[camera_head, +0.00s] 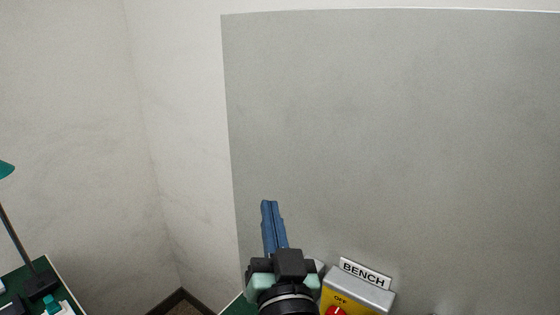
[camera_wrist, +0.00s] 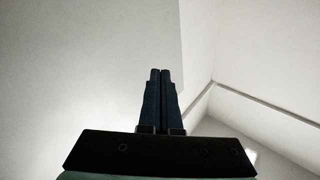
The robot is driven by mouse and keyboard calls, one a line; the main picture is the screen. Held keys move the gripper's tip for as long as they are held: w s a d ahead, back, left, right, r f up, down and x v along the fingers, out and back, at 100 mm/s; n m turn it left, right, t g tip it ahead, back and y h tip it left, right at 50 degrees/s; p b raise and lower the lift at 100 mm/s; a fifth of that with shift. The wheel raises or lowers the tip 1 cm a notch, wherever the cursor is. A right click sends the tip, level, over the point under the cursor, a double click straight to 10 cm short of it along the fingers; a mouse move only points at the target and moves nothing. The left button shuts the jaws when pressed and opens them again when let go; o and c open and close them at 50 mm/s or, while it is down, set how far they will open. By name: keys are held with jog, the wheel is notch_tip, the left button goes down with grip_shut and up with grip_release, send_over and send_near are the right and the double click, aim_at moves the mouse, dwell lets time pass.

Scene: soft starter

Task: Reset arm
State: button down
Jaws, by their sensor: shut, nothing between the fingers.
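My gripper (camera_head: 269,203) shows at the bottom middle of the head view, with its blue fingers pointing up and away in front of the grey panel. In the wrist view my gripper (camera_wrist: 160,72) has its two dark fingers side by side and closed, with nothing between them. The wrist view looks toward pale walls and the ceiling. No object is near the fingertips in that view.
A yellow and grey switch box (camera_head: 357,296) with a red knob and a BENCH sign (camera_head: 365,273) stands just right of my gripper. A large grey panel (camera_head: 400,130) rises behind. A green table (camera_head: 32,272) with a lamp (camera_head: 20,245) is at lower left.

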jog(key=s+r+t+h, duration=0.1)
jog(key=s+r+t, duration=0.1)
jog(key=s+r, duration=0.3)
jog(key=s+r+t+h, duration=0.1)
jog(key=s+r, duration=0.4)
jog(key=r, duration=0.9)
jog(key=s+d+r+n+t+h, duration=0.1)
jog(key=s+r+t, duration=0.3)
jog(key=r, duration=0.5)
jog(key=shift+s+r, duration=0.2)
jog(key=shift+s, duration=0.35)
jog(key=shift+d, duration=0.1)
